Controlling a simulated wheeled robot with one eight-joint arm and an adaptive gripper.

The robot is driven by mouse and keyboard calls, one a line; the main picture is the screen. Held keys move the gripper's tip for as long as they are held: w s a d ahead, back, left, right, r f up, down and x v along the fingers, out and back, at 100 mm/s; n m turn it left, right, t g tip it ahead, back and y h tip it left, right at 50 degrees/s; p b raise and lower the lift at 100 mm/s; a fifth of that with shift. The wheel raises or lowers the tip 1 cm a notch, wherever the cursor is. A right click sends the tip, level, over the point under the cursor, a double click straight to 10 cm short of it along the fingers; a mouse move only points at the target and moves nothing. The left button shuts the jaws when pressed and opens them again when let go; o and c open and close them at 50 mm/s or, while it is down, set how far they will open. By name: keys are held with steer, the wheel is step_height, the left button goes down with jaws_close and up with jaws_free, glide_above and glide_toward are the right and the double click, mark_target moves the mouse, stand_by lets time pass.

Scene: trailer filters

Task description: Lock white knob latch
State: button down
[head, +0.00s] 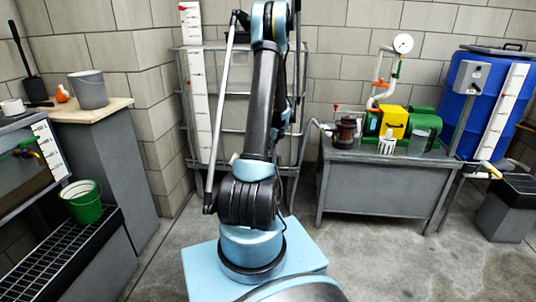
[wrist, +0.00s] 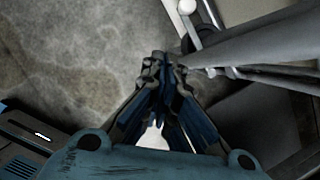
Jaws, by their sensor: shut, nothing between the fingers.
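A small round white knob (wrist: 187,6) shows at the top edge of the wrist view, on a dark fitting beside a pale rail. It looks like the white knob of the latch, but the latch body is mostly cut off and its position is unclear. My gripper (wrist: 165,64) is shut and empty in the middle of the wrist view, below the knob in the picture and apart from it. In the head view my gripper is not visible, and I cannot make out the knob there.
In the wrist view a thick grey pole (wrist: 260,38) runs close to the right of my fingers. In the head view a metal frame (head: 183,80) stands behind my arm, a grey bench (head: 375,190) with a pump is right of it, and a blue barrel (head: 472,95) stands farther right.

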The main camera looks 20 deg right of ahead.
steer(key=v, duration=0.3)
steer(key=shift+s+a+r, duration=0.1)
steer(key=shift+s+r, duration=0.05)
steer(key=shift+r, duration=0.1)
stand_by(0.4)
